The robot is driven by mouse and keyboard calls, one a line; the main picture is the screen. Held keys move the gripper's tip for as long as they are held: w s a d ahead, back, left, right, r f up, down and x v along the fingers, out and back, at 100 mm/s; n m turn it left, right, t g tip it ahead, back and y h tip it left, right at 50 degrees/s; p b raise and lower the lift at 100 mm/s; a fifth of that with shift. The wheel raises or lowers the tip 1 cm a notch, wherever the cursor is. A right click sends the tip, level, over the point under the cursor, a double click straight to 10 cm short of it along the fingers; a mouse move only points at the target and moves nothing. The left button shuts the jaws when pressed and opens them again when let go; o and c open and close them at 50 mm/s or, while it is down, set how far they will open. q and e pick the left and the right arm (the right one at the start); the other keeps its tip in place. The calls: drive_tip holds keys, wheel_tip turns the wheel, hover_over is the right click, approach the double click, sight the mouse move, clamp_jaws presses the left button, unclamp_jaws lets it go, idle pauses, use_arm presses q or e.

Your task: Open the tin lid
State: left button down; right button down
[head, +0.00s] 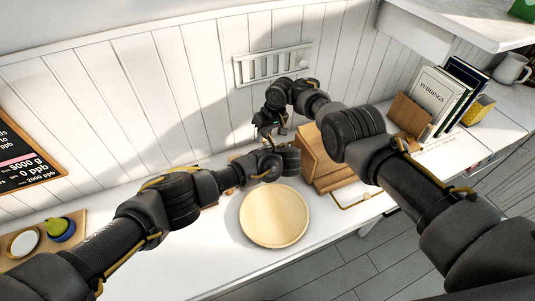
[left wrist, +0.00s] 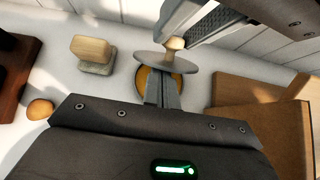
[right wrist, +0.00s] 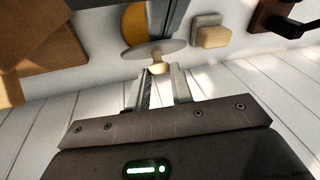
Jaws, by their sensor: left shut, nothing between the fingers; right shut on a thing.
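The tin (left wrist: 147,80) shows as a yellow-orange round shape in the left wrist view, partly covered by its lid and my left fingers. It also shows in the right wrist view (right wrist: 131,24). The grey disc lid (left wrist: 149,60) has a pale wooden knob (left wrist: 175,44). My right gripper (right wrist: 158,72) is shut on the knob, with the lid beyond its fingertips. I cannot tell how wide any gap between lid and tin is. My left gripper (left wrist: 163,78) is shut and empty, its fingers beside the lid and in front of the tin. The head view hides the tin behind my arms.
A round wooden board (head: 274,216) lies on the white counter (head: 185,250). A wooden stand (head: 318,160) is close on the right. A wooden block on a grey base (left wrist: 92,48) and a round wooden piece (left wrist: 40,109) are nearby. The panelled wall (head: 150,90) is behind.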

use_arm(q)
drive_tip(key=shift+w+a+r, duration=0.15)
drive_tip(key=shift+w+r, duration=0.2)
drive_tip(key=shift+r, duration=0.05)
use_arm(e)
drive_tip(key=shift+s, duration=0.1)
drive_tip(key=c, duration=1.5)
unclamp_jaws()
use_arm(q)
drive_tip(key=shift+f, duration=0.15)
use_arm(e)
drive_tip(key=o, duration=0.3)
drive_tip(key=shift+f, duration=0.1)
use_arm(q)
drive_tip(key=shift+s, duration=0.1)
